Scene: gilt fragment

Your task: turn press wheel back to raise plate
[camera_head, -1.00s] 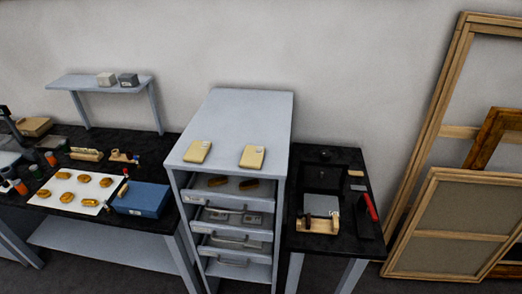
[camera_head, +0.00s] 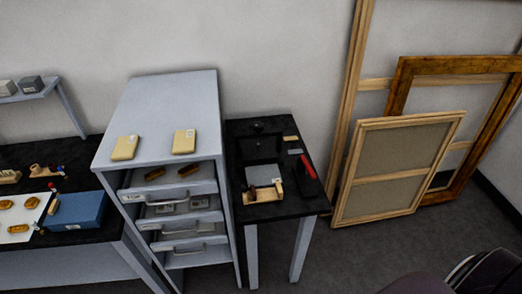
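The press stands on the small dark table (camera_head: 288,208) right of the cabinet. Its dark frame (camera_head: 262,146) has a dark round part on top, probably the wheel (camera_head: 257,127). A light grey block or plate (camera_head: 262,174) shows low in the frame, with a wooden piece (camera_head: 264,195) in front of it. The gap between plate and base is too small to judge. Neither gripper is in view. A dark rounded shape at the lower right corner may be part of my own body.
A grey drawer cabinet (camera_head: 178,95) with two cream boxes on top stands left of the press table. A red-handled item (camera_head: 307,167) lies at the table's right side. Wooden frames (camera_head: 398,172) lean on the wall at right. Grey floor (camera_head: 350,255) is open in front.

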